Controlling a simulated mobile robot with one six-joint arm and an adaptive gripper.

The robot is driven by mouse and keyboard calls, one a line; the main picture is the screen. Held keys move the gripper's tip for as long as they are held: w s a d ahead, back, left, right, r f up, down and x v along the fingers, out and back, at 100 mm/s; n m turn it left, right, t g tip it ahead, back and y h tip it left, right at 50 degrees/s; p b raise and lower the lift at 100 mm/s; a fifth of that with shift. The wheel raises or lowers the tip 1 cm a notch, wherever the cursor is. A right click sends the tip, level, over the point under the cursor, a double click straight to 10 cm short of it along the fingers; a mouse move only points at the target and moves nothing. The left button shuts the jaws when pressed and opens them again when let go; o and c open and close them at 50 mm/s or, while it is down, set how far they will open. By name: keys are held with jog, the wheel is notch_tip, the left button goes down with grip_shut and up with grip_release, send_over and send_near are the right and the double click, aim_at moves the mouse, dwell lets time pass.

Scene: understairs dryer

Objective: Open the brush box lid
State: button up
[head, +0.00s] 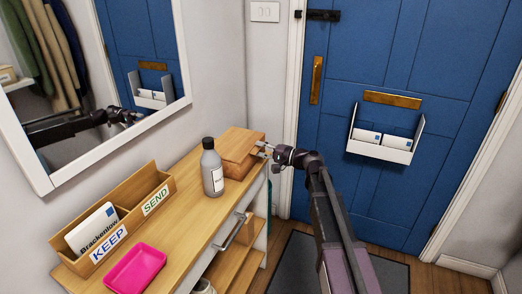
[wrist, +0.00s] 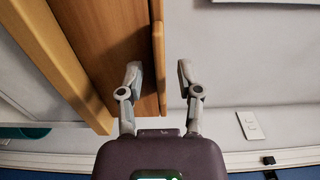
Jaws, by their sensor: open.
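The brush box (head: 236,168) is a small wooden box at the far end of the wooden console. Its flat lid (head: 243,142) looks closed. My gripper (head: 263,150) is at the box's right side, level with the lid's edge. In the wrist view the box's brown side (wrist: 110,50) fills the upper left, and the thin lid edge (wrist: 158,50) runs between the two fingers of my gripper (wrist: 159,75). The fingers are apart, one on each side of that edge. I cannot tell if either touches it. The inside of the box is hidden.
A grey bottle (head: 212,170) stands close in front of the box on the console (head: 185,215). A wooden sorter (head: 118,215) marked KEEP and SEND and a pink tray (head: 135,268) are nearer. A mirror (head: 40,160) hangs left; a blue door (head: 400,60) stands behind.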

grip_shut()
jog(key=shift+a+r, duration=0.1)
dwell(0.3)
